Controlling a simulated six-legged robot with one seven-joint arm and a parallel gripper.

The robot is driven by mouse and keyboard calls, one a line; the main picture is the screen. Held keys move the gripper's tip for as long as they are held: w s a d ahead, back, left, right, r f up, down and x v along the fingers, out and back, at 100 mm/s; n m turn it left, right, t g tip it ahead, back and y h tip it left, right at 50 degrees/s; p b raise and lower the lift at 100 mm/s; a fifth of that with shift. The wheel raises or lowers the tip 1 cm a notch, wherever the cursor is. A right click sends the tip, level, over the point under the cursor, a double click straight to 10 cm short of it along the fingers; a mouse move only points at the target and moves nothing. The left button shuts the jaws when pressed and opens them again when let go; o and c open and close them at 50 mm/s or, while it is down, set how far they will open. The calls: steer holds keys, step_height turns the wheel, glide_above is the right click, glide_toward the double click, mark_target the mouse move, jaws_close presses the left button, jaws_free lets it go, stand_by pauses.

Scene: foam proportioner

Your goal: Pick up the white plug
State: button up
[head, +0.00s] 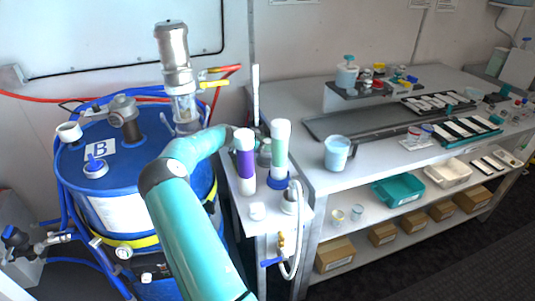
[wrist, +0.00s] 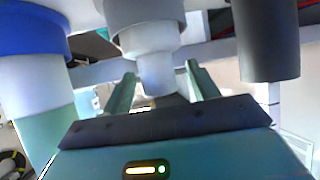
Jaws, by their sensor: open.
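In the wrist view, a stepped white plug (wrist: 155,72) hangs down from a wider grey-white part at the top; the picture looks upside down. My gripper (wrist: 160,75) is open, with one green finger on each side of the plug's narrow end. I cannot tell whether the fingers touch it. In the head view, my arm reaches behind the purple-banded tube (head: 245,160), and my gripper is mostly hidden there. A pale grey-white piece (head: 264,153) shows between the two tubes; it may be the same plug.
A green tube with a blue base (head: 280,150) stands close to the gripper; its blue base (wrist: 30,30) shows in the wrist view. A dark cylinder (wrist: 265,40) is on the other side. A small white piece (head: 257,211) sits at the stand's front. A blue drum (head: 110,185) stands left.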

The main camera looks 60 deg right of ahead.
steer(key=shift+s+d, duration=0.1)
steer(key=shift+d, duration=0.05)
steer(key=c, duration=1.1)
